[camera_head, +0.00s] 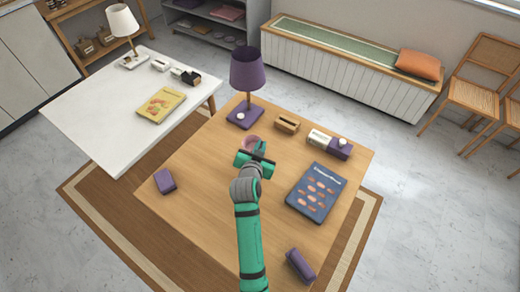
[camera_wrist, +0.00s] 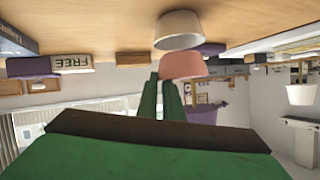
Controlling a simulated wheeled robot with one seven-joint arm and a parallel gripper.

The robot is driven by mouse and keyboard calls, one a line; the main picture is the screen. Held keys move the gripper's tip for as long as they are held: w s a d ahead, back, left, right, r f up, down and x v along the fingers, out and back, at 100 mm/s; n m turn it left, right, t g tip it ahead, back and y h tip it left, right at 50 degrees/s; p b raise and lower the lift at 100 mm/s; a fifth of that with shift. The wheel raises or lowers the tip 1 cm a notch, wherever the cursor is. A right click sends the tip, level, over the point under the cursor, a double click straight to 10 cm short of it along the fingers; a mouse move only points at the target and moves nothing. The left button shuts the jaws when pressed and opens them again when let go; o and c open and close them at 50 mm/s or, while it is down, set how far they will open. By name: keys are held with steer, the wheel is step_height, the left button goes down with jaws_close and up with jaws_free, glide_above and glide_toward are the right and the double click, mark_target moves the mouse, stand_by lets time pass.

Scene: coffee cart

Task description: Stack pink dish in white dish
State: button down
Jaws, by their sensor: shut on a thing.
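The pink dish (camera_head: 251,142) is at the tip of my gripper (camera_head: 258,151), over the wooden table in front of the purple lamp. The wrist view appears upside down, with the tabletop at the top. There, my gripper (camera_wrist: 163,80) is shut on the pink dish (camera_wrist: 181,65) at its side. The white dish (camera_wrist: 180,29) stands upright on the table, just beyond the pink dish in the picture. The pink dish appears raised above table level, and I cannot tell whether the two touch. In the head view I cannot make out the white dish, likely behind the gripper and pink dish.
On the wooden table (camera_head: 210,180) are a purple lamp (camera_head: 246,72), a wooden holder (camera_head: 287,124), a white and purple block (camera_head: 330,142), a dark blue book (camera_head: 317,192) and purple items at the left (camera_head: 165,181) and front (camera_head: 300,265). A white table (camera_head: 90,120) adjoins it.

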steer(key=shift+f, duration=1.05)
steer(key=shift+f, duration=0.3)
steer(key=c, duration=1.9)
jaws_free()
steer(key=shift+f, duration=0.1)
steer(key=shift+s, duration=0.1)
